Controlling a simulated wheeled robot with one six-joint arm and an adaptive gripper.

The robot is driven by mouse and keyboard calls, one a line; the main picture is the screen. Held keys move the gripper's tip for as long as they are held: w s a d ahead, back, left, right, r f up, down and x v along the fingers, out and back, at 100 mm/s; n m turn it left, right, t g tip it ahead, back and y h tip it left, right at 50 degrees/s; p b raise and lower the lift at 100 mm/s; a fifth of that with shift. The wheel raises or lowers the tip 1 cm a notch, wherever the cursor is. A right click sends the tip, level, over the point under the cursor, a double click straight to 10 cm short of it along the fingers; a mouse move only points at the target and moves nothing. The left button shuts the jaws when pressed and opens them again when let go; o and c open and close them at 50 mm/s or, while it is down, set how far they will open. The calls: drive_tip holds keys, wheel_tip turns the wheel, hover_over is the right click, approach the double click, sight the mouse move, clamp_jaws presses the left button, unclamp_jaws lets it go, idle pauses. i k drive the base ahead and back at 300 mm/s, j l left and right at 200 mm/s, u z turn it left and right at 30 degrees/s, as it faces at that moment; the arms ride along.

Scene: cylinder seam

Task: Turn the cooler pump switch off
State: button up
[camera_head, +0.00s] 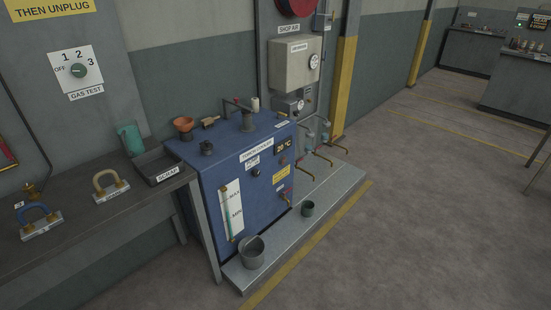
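The cooler is a blue cabinet (215,185) in the middle of the view, standing on a low grey platform. Its front has a small dark round knob (256,172) under a small white label, which looks like the pump switch. The label text and the knob's position are too small to read. A level gauge (231,210) marked MAX and MIN is at lower left. My gripper is not in view.
A grey bench (90,225) with padlock-like items and a scrap tray (160,167) adjoins the cooler on the left. A bucket (251,252) and a small cup (307,208) stand on the platform (340,185) before it. Short brass-coloured pipes (322,158) jut out at right. Open floor lies front right.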

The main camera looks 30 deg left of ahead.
sight(256, 173)
drive_tip(key=i+u, duration=0.2)
drive_tip(key=i, duration=0.7)
drive_tip(key=i+l+u, duration=0.15)
drive_tip(key=i, duration=0.8)
drive_tip(key=i+u, duration=0.3)
drive_tip(key=i, duration=0.25)
drive_tip(key=i+l+u, duration=0.35)
drive_tip(key=i, duration=0.2)
drive_tip(key=j, duration=0.1)
